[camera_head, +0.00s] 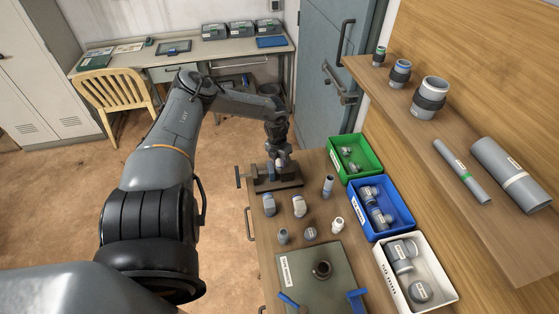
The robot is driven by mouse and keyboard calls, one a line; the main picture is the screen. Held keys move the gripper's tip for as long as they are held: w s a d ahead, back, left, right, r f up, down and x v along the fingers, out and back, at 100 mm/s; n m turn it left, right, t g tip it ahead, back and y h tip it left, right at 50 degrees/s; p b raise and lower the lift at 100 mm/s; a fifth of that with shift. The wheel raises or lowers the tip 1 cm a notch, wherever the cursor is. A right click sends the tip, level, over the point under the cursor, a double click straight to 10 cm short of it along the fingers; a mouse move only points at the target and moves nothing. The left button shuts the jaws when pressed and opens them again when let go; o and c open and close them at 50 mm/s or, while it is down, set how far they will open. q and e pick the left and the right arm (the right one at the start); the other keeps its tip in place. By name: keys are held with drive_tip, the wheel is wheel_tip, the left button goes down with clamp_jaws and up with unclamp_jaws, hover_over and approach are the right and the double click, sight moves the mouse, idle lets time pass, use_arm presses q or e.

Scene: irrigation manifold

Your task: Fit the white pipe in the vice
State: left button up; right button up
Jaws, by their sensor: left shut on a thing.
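My left gripper (281,159) points down over the dark vice (278,184) at the back left of the workbench. It is shut on a small pale piece, which looks like the white pipe (279,168). Most of the pipe is hidden by the fingers and the vice. Its lower end is at the vice jaws, but I cannot tell whether it is seated between them. My right gripper is not in view.
Loose grey and white fittings (299,206) stand in front of the vice. Green (373,172), blue (405,222) and white (447,290) bins line the right side. A green-grey board (310,266) with blue-handled parts lies nearest. A wooden shelf (480,150) holds pipes.

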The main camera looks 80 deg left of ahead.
use_arm(q)
drive_tip(key=shift+s+a+f, duration=0.15)
drive_tip(key=shift+s+f, duration=0.1)
drive_tip(key=shift+f, duration=0.25)
drive_tip(key=o, duration=1)
drive_tip(key=shift+c, duration=0.7)
drive_tip(key=shift+o, duration=0.6)
drive_tip(key=shift+r+p, duration=0.45)
drive_tip(key=shift+r, duration=0.15)
drive_tip(key=shift+w+r+p, duration=0.25)
drive_tip(key=shift+r+p, duration=0.55)
drive_tip(key=shift+r, duration=0.1)
drive_tip(key=shift+r+p, duration=1.95)
drive_tip(key=shift+r, duration=0.35)
